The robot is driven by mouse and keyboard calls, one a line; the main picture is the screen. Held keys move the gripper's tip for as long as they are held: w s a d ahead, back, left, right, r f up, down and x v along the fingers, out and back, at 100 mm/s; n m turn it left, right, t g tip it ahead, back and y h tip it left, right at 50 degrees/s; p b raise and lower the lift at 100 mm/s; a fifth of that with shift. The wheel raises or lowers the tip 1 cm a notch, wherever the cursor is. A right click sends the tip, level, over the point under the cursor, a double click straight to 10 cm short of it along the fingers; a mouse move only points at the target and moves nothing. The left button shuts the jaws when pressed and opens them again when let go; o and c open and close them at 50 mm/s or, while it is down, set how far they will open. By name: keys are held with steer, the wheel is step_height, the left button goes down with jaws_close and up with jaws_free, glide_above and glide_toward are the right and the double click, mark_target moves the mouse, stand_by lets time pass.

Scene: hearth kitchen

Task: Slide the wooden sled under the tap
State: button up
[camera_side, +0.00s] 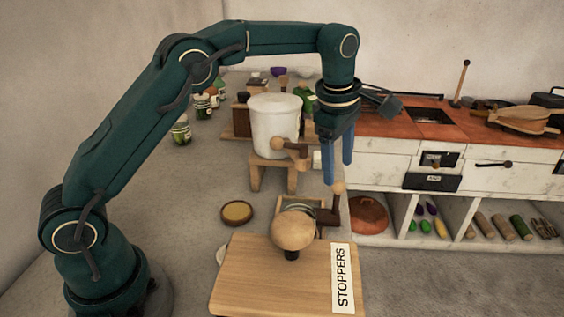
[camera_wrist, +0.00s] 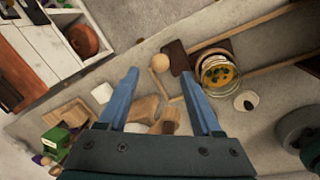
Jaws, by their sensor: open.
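The wooden sled (camera_side: 318,217) sits low on the counter, partly hidden behind the stopper board. Its dark upright with a pale ball knob (camera_side: 338,188) stands at its right end; the knob also shows in the wrist view (camera_wrist: 159,62). A glass jar with yellow contents (camera_wrist: 220,72) stands at the sled between wooden rails. My gripper (camera_side: 337,178) is open and empty, pointing down just above the knob. In the wrist view the knob appears between the fingertips (camera_wrist: 160,75); contact cannot be told. The wooden tap (camera_side: 290,147) projects from the white pot (camera_side: 274,122), behind the sled.
The pot stands on a wooden stand (camera_side: 257,176). A board marked STOPPERS (camera_side: 240,285) holds a big round-headed wooden stopper (camera_side: 292,231) in front. A round dish (camera_side: 237,212) lies left of the sled. A reddish-brown round lid (camera_side: 368,214) is to the right.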

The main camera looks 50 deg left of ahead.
mark_target(338, 182)
steer(key=shift+w+a+f, duration=0.1)
steer(key=shift+w+f, duration=0.1)
steer(key=shift+f, duration=1)
steer(key=shift+w+f, duration=0.2)
steer(key=shift+f, duration=0.95)
jaws_close()
